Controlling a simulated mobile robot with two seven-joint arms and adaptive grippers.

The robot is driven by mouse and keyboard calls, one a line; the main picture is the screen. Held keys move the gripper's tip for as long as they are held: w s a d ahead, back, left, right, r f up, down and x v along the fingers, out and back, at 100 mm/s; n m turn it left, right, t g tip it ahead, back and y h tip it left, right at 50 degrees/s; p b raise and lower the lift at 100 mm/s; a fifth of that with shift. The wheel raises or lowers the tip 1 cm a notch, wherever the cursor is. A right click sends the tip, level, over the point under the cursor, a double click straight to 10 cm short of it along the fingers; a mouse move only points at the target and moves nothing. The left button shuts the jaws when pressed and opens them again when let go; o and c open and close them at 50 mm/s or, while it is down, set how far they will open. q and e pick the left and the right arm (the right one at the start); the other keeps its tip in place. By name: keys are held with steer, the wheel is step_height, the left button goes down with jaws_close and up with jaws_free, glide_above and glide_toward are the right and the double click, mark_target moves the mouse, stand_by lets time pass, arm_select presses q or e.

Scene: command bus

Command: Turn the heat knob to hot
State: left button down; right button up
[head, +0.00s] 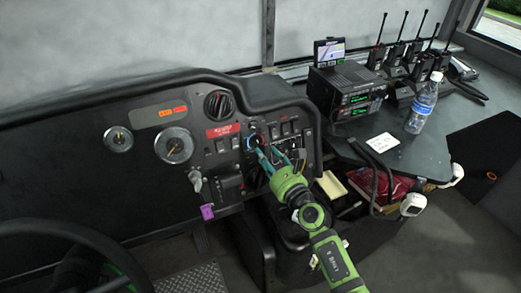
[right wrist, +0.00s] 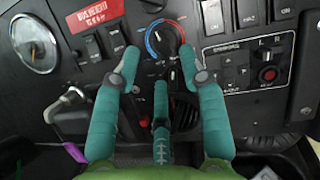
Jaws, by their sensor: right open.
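The heat knob (right wrist: 165,40) is a dark round dial on the dashboard, ringed by a blue arc on its left and a red arc on its right. In the head view it shows small (head: 252,141), partly covered by my fingers.
Rocker switches (right wrist: 228,15) sit right of the knob, and a red warning label (right wrist: 92,14) is at its left. A key with a purple tag (head: 207,211) hangs lower left. A radio (head: 347,92), a bottle (head: 422,103) and handheld radios stand on the right counter.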

mark_target(258, 146)
steer(key=b+x, duration=0.1)
steer(key=x, duration=0.3)
steer(key=shift+w, duration=0.15)
arm_select(q)
steer(key=shift+s+a+f, duration=0.3)
steer(key=shift+a+f, duration=0.1)
steer(key=shift+f, duration=0.2)
